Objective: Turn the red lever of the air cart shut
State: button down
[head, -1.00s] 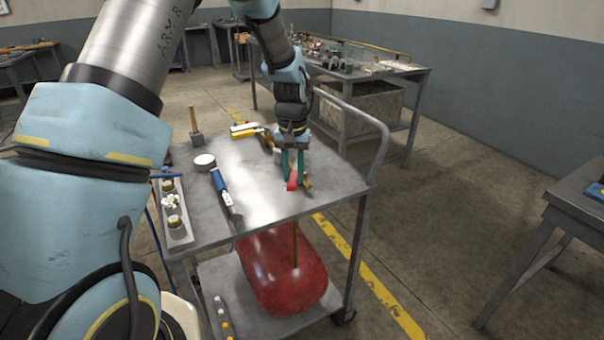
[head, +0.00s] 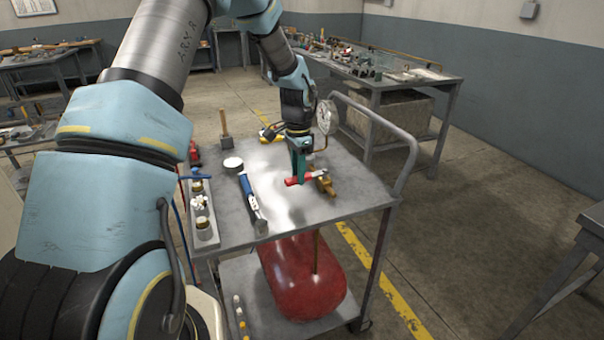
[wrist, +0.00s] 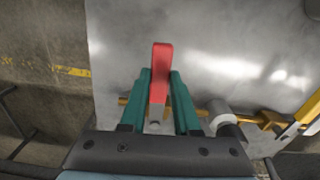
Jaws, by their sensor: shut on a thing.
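The red lever (head: 294,182) sits on a brass valve (head: 326,185) at the top right of the air cart (head: 350,197). In the head view the lever points left from the valve. My gripper (head: 298,180) reaches down from above with its green fingers shut on the lever. In the wrist view the lever (wrist: 161,65) stands between the two fingers (wrist: 160,88), its end extending past their tips. There it lies roughly crosswise to the brass pipe (wrist: 122,101). The fingers hide part of the valve in both views.
A pressure gauge (head: 326,117) stands close behind my gripper. A blue-handled tool (head: 250,197), a round white-topped thing (head: 232,164) and a tray of fittings (head: 207,232) lie left on the cart. A red tank (head: 300,283) is below. The cart's handle (head: 390,122) rises right.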

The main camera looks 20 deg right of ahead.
jog(key=shift+w+m, duration=0.5)
jog(key=c, duration=0.6)
grip_release()
jog(key=shift+c, duration=0.2)
notch_tip(320, 180, up, 11)
jog(key=b, duration=0.2)
jog(key=s+a+f+n, duration=0.1)
jog(key=s+a+n, duration=0.7)
jog(key=a, duration=0.5)
jog(key=s+a+n+t, duration=0.1)
jog(key=s+a+n, duration=0.7)
jog(key=a, duration=0.5)
jog(key=shift+s+a+f+t, duration=0.3)
jog(key=shift+s+a+f, duration=0.05)
jog(key=shift+s+a, duration=0.1)
